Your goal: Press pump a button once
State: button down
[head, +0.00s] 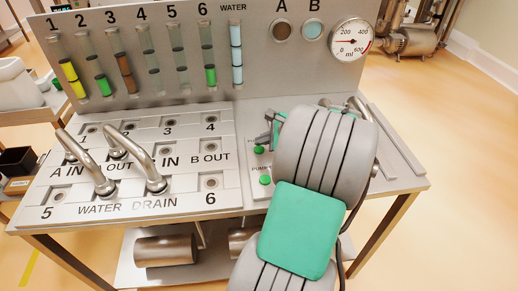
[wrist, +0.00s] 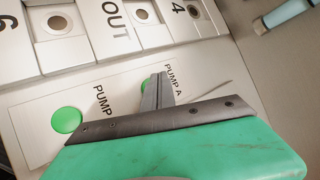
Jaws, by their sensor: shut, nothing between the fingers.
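The pump A button is a small green round button on the panel; in the head view (head: 259,149) it is the upper of two. In the wrist view (wrist: 145,84) it is mostly hidden behind my fingers, beside the label "PUMP A". My gripper (wrist: 157,82) is shut and empty, its fingertips right at this button. I cannot tell whether they touch it. In the head view my gripper (head: 274,138) is partly hidden by my arm. The other green button (wrist: 67,120), labelled "PUMP" with its letter hidden, is clear of the fingers; it also shows in the head view (head: 265,180).
A port plate (head: 130,190) with bent metal pipes (head: 140,160) is left of the buttons. Behind stands an upright panel (head: 150,85) with coloured tubes and a round gauge (head: 351,40). A metal handle or pipe stands behind my arm. The floor at right is clear.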

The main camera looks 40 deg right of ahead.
aim_at(262, 150)
jog(key=shift+f, duration=0.1)
jog(key=shift+f, duration=0.3)
jog(key=shift+f, duration=0.45)
dwell(0.6)
jog(key=shift+r+p, duration=0.1)
jog(key=shift+p, duration=0.25)
jog(key=shift+r+p, duration=0.7)
jog(key=shift+p, duration=0.2)
notch_tip(262, 150, up, 5)
jog(key=p, duration=0.5)
jog(key=shift+r, duration=0.15)
